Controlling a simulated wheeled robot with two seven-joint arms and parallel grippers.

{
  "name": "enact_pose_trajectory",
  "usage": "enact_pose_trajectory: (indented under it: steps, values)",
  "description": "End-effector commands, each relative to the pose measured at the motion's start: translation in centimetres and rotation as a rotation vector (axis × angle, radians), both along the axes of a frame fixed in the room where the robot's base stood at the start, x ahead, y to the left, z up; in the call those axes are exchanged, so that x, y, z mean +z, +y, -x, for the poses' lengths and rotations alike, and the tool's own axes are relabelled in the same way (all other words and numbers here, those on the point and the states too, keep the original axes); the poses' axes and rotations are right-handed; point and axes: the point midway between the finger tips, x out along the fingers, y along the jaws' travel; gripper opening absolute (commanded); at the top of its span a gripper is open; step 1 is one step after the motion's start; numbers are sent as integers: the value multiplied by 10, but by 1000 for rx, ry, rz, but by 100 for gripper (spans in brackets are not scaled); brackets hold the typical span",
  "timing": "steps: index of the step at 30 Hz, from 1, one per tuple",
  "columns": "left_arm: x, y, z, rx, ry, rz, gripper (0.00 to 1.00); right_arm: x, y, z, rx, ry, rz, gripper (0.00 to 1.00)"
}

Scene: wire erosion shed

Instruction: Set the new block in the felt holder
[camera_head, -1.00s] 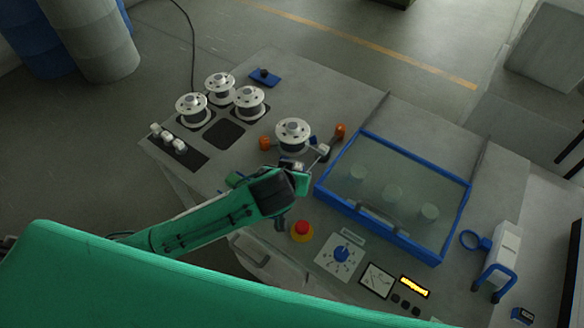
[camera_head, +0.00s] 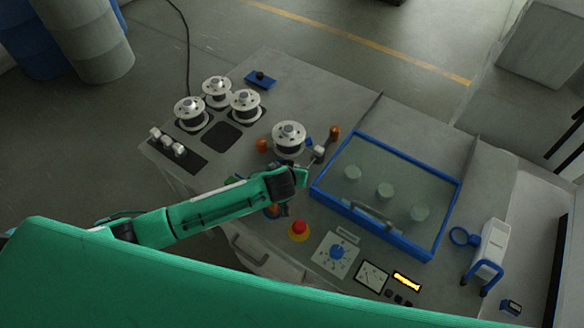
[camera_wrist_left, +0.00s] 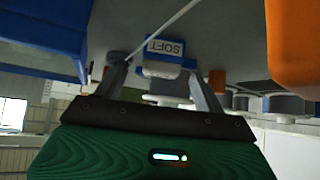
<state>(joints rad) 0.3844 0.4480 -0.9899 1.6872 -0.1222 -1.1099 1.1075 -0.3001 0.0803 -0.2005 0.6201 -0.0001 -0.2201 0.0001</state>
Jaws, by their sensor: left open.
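My left gripper (camera_head: 300,177) is beside the wire spool (camera_head: 289,136) on the machine top; my wrist hides most of its fingers in the head view. In the left wrist view the gripper (camera_wrist_left: 158,70) is open. I cannot tell whether the fingers touch the block. In the head view a small pale piece (camera_head: 319,151) sits by the rod right of the spool. Several white blocks (camera_head: 167,142) stand in a dark tray at the left. My right gripper is not in view.
A blue-framed clear cover (camera_head: 395,160) lies right of the gripper. Orange knobs (camera_head: 334,132) flank the spool. A red stop button (camera_head: 299,229) stands in front. Several spools (camera_head: 245,103) stand at the back left.

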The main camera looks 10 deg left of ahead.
Motion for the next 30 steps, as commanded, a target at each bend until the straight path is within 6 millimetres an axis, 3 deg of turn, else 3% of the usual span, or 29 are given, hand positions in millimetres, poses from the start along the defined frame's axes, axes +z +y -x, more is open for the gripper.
enact_pose_trajectory:
  steps: [1, 7, 17, 25, 30]
  values:
    - [0, 2, -4, 1, 1, -4, 71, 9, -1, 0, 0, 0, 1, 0]
    - [-15, 1, -16, 0, 0, -1, 71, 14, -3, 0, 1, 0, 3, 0]
    - [-20, 1, -19, -1, 0, 1, 71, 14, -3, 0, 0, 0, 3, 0]
    - [-20, 1, -19, -1, 0, 1, 22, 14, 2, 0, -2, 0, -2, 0]
    - [-20, 1, -19, -1, 0, 1, 19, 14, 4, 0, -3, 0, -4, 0]
